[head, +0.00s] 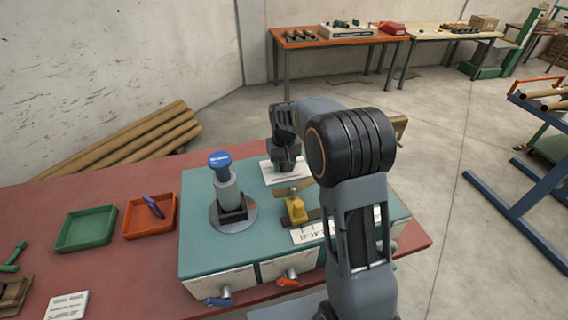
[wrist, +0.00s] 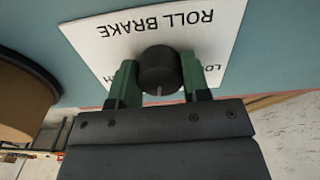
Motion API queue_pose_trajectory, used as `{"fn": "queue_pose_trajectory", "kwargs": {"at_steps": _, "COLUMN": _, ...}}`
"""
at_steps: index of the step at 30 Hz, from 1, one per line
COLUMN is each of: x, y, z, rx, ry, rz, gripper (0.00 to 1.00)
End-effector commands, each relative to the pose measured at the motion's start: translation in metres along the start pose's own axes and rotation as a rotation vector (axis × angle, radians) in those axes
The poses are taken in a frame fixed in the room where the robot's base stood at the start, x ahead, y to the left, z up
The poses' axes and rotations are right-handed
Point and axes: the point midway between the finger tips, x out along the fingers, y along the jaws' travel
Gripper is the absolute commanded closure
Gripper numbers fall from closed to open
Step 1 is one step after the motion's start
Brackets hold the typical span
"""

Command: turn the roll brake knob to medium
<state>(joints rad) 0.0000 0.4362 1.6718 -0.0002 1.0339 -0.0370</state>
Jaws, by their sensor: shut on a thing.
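The roll brake knob (wrist: 158,64) is a short black cylinder on a white plate (wrist: 92,38) lettered ROLL BRAKE, upside down in the wrist view. A short pale line on the knob points down in that picture. My gripper (wrist: 158,82) has its green fingers on either side of the knob, shut on it. Parts of a LOW label and an H show beside the fingers; the rest of the scale is hidden. In the head view my gripper (head: 286,166) is over the white plate (head: 270,176) at the back of the teal box; the knob is hidden there.
The teal box (head: 193,227) stands on a red table (head: 90,185). A blue-topped post (head: 220,162) and a yellow part (head: 296,210) rise from it near my arm. Green (head: 60,242) and orange (head: 128,228) trays lie to the left.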

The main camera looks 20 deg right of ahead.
Motion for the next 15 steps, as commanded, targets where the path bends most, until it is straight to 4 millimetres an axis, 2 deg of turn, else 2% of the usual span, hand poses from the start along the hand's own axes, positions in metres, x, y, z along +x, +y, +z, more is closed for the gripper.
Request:
{"fn": "queue_pose_trajectory", "kwargs": {"at_steps": 7, "x": -0.0009, "y": 0.0, "z": -0.0004, "rx": -0.136, "ry": 0.002, "rz": 0.0, "gripper": 0.8}}
{"fn": "queue_pose_trajectory", "kwargs": {"at_steps": 15, "x": -0.001, "y": 0.0, "z": -0.0004, "rx": -0.209, "ry": 0.002, "rz": 0.0, "gripper": 0.8}}
